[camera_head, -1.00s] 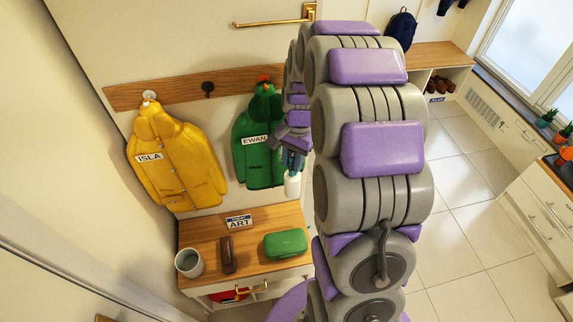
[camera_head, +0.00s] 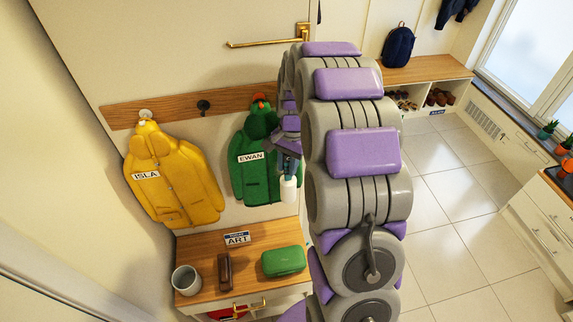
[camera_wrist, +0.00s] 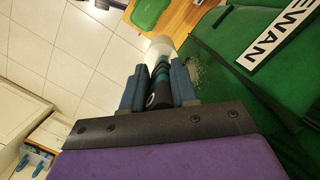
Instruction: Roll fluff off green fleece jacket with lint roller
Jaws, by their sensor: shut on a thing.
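A green fleece jacket (camera_head: 255,170) labelled EWAN hangs from a hook on the wall rail. In the wrist view the jacket (camera_wrist: 225,50) fills the right side, with pale fluff specks (camera_wrist: 203,75) near the roller. My gripper (camera_wrist: 158,88) is shut on the dark handle of the lint roller (camera_wrist: 161,48), whose white head points away from the jaws. In the head view the white roller head (camera_head: 288,190) is at the jacket's right side. I cannot tell whether it touches the cloth. My arm hides part of the jacket's right side.
A yellow jacket (camera_head: 172,180) labelled ISLA hangs to the left. Below, a wooden-topped bench (camera_head: 205,246) holds a grey cup (camera_head: 187,280), a brown item (camera_head: 225,272) and a green case (camera_head: 284,261). Open tiled floor (camera_head: 450,200) lies to the right.

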